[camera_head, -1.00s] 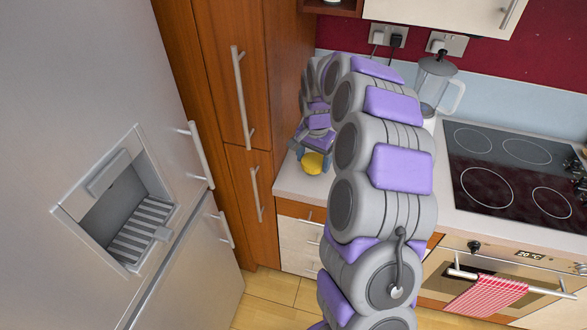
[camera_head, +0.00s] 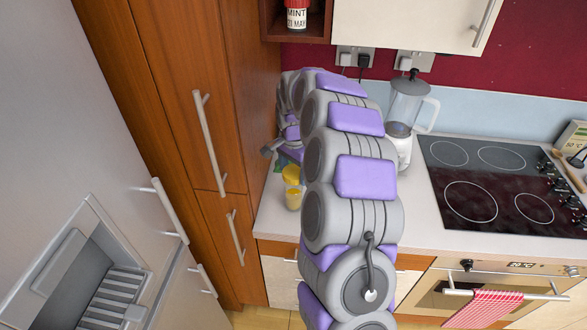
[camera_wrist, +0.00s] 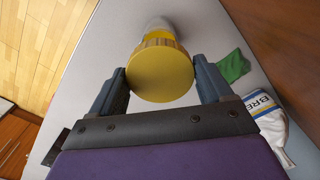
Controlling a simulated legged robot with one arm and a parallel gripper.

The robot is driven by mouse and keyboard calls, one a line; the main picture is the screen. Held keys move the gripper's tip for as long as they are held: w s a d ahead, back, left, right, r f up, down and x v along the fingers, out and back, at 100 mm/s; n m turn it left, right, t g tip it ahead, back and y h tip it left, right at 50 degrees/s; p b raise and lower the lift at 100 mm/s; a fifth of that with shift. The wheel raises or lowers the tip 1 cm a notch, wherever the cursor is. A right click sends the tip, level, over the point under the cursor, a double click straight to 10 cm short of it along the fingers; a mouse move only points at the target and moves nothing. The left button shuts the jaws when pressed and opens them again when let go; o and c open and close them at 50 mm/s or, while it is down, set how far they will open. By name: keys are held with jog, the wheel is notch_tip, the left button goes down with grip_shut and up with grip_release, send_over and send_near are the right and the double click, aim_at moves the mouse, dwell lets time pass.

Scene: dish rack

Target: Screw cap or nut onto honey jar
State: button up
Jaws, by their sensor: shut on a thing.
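My gripper (camera_wrist: 160,72) is shut on a round yellow cap (camera_wrist: 160,76), with one dark finger on each side of it. The cap also shows in the head view (camera_head: 291,174), left of my arm. The honey jar (camera_head: 293,198) stands on the counter just below the cap, with yellow contents. In the wrist view, part of what looks like the jar (camera_wrist: 158,26) shows beyond the cap. I cannot tell whether cap and jar touch. My arm hides most of the gripper in the head view.
The counter (camera_head: 271,215) ends at a tall wooden cupboard (camera_head: 170,90) on the left. A blender (camera_head: 404,108) and a hob (camera_head: 500,185) are to the right. A green cloth-like item (camera_wrist: 234,66) and a white packet (camera_wrist: 270,122) lie beside my gripper.

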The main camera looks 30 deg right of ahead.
jog(key=shift+a+f, duration=0.2)
jog(key=shift+f, duration=1.35)
jog(key=shift+f, duration=0.15)
jog(key=shift+d+f, duration=0.1)
jog(key=shift+f, duration=0.25)
jog(key=shift+s+f, duration=0.1)
jog(key=shift+f, duration=1)
jog(key=shift+b, duration=0.3)
jog(key=m, duration=0.4)
jog(key=shift+m, duration=0.3)
